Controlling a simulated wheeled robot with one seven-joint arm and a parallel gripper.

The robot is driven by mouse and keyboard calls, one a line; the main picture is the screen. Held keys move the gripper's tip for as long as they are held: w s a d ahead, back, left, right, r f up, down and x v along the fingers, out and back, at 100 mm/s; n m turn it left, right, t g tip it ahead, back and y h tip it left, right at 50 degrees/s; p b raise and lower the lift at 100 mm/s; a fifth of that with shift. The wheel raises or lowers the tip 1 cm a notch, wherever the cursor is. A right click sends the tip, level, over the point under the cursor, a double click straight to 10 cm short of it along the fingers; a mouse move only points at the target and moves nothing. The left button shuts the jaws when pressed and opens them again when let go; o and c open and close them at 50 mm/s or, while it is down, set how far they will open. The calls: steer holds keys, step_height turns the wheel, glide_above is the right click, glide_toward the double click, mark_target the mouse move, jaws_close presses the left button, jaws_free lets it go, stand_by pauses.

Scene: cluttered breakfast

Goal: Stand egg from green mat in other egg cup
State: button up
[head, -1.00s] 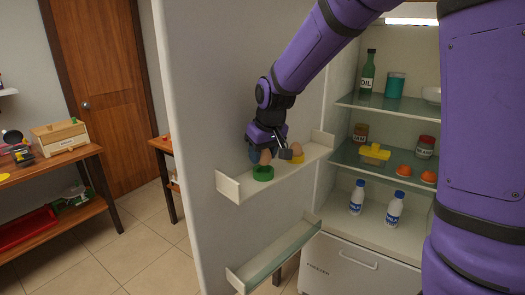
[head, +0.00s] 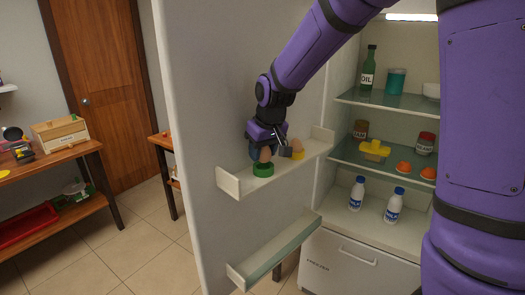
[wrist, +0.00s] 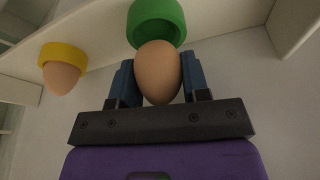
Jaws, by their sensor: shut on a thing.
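A brown egg (head: 265,154) is between the blue fingers of my gripper (wrist: 159,83), which is shut on it. It also shows in the wrist view (wrist: 158,73). The egg is upright at the mouth of the green egg cup (head: 263,170), which also shows in the wrist view (wrist: 157,18). I cannot tell whether the egg rests in the cup. A yellow egg cup (wrist: 64,53) stands on the same door shelf, with another brown egg (wrist: 62,78) in it. No green mat can be made out.
The door shelf (head: 229,184) has a raised end close to the green cup. A lower door shelf (head: 275,252) is empty. The open fridge holds milk bottles (head: 357,194), jars and a yellow item (head: 374,150). A wooden table (head: 60,160) stands at the left.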

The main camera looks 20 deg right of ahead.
steer(key=shift+f, duration=0.8)
stand_by(0.8)
steer(key=o, duration=1.4)
steer(key=shift+r, duration=7.1)
steer(key=shift+s+d+f, duration=0.1)
steer(key=shift+s+d, duration=1.45)
steer(key=shift+s, duration=0.6)
steer(key=shift+s+d+r, duration=0.1)
steer(key=shift+s+d, duration=1.5)
steer(key=shift+s, duration=0.55)
steer(key=shift+s+d+f, duration=0.1)
steer(key=shift+s+d, duration=1.45)
steer(key=shift+s, duration=0.6)
steer(key=shift+s, duration=0.1)
